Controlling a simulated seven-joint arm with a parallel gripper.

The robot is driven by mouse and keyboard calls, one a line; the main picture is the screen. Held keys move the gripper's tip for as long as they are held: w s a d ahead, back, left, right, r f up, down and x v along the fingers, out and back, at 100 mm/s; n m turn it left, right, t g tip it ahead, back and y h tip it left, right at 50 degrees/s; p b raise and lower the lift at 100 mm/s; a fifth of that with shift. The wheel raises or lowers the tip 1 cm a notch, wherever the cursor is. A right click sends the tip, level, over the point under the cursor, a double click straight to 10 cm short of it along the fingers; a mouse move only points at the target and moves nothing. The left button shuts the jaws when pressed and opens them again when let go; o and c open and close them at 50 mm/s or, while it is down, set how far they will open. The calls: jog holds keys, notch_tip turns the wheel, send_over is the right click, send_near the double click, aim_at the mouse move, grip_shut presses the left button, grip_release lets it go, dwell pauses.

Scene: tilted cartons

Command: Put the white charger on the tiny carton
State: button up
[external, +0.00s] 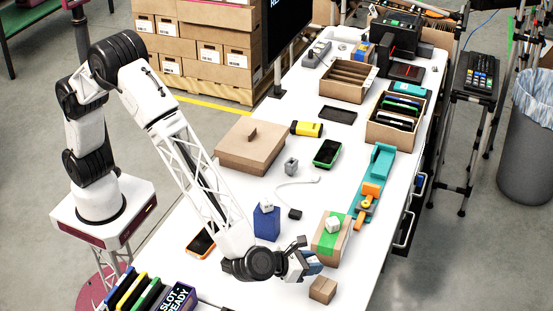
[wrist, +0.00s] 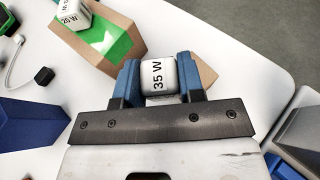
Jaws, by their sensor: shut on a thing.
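My gripper (external: 307,263) is low over the front part of the table. In the wrist view its blue fingers (wrist: 158,76) are shut on a white charger (wrist: 158,75) marked "35 W". In the external view the fingers and wrist mostly hide this charger. The tiny carton (external: 322,289), a small plain brown box, stands on the table just in front of and below the gripper. In the wrist view only a brown part of it (wrist: 205,72) shows behind the charger and right finger. I cannot tell whether the charger touches it.
A larger carton (external: 324,247) with green tape bears another white charger (external: 333,224), marked "20 W", close behind the gripper. A blue box (external: 266,226) with a white charger on top stands to the left. A phone (external: 201,243) lies farther left. The table's right edge is near.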

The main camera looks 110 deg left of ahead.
aim_at(323, 285)
jog(key=shift+w+d+f, duration=0.1)
jog(key=shift+w+d, duration=0.1)
jog(key=shift+w, duration=0.85)
jog(key=shift+w+d+f, duration=0.1)
jog(key=shift+w+d, duration=0.05)
jog(key=shift+w, duration=0.85)
jog(key=shift+f, duration=0.15)
jog(key=shift+f, duration=1.65)
jog(key=shift+f, duration=0.1)
jog(key=o, duration=0.9)
